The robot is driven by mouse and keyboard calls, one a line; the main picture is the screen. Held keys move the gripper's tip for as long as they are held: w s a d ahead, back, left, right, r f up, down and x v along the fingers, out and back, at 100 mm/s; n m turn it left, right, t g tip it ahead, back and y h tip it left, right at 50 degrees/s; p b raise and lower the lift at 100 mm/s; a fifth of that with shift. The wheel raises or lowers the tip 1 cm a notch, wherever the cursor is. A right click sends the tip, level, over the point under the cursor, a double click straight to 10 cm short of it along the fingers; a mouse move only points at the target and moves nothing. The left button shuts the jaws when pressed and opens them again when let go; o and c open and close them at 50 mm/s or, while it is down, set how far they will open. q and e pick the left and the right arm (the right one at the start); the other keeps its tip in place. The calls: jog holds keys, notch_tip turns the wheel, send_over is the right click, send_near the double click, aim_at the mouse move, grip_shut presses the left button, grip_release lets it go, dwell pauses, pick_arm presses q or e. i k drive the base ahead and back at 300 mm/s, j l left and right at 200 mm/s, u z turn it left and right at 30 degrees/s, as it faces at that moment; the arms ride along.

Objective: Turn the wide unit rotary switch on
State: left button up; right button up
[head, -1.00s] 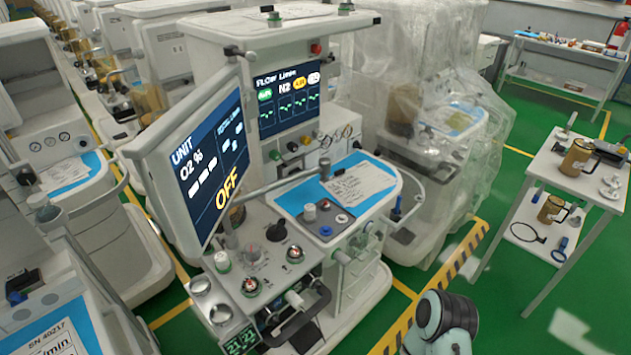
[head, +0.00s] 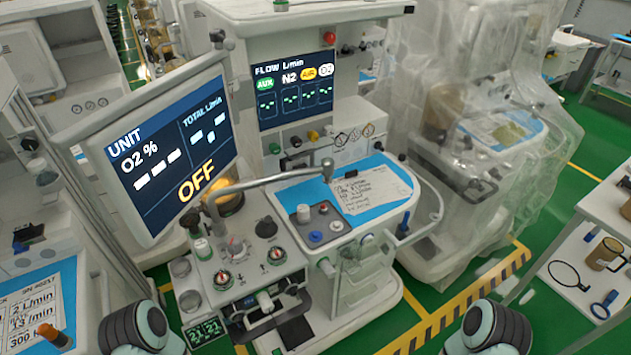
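A wide anaesthesia unit (head: 325,280) stands in the middle, facing me. Its tilted screen (head: 170,150) reads "UNIT", "O2 %" with dashes, and "OFF" in yellow. On the panel below are a black rotary knob (head: 266,227), a red-and-white dial (head: 222,280) and a second red-and-white dial (head: 277,256). I cannot tell by label which one is the unit switch. Only links of my two arms show, at the bottom left and bottom right. Both grippers are out of view, and nothing of mine touches the panel.
A blue-topped work surface (head: 290,195) with a paper lies right of the panel. A bar handle (head: 270,183) crosses above the panel. A plastic-wrapped unit (head: 480,120) stands behind at right. A side table (head: 610,205) is at the right edge. Green floor lies between.

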aim_at(377, 145)
jog(key=i+l+z, duration=0.15)
jog(key=l, duration=0.3)
jog(key=i+l+z, duration=0.15)
jog(key=i+l, duration=0.15)
jog(key=l, duration=0.15)
jog(key=i+l+z, duration=0.1)
jog(key=i+l, duration=0.15)
jog(key=l, duration=0.2)
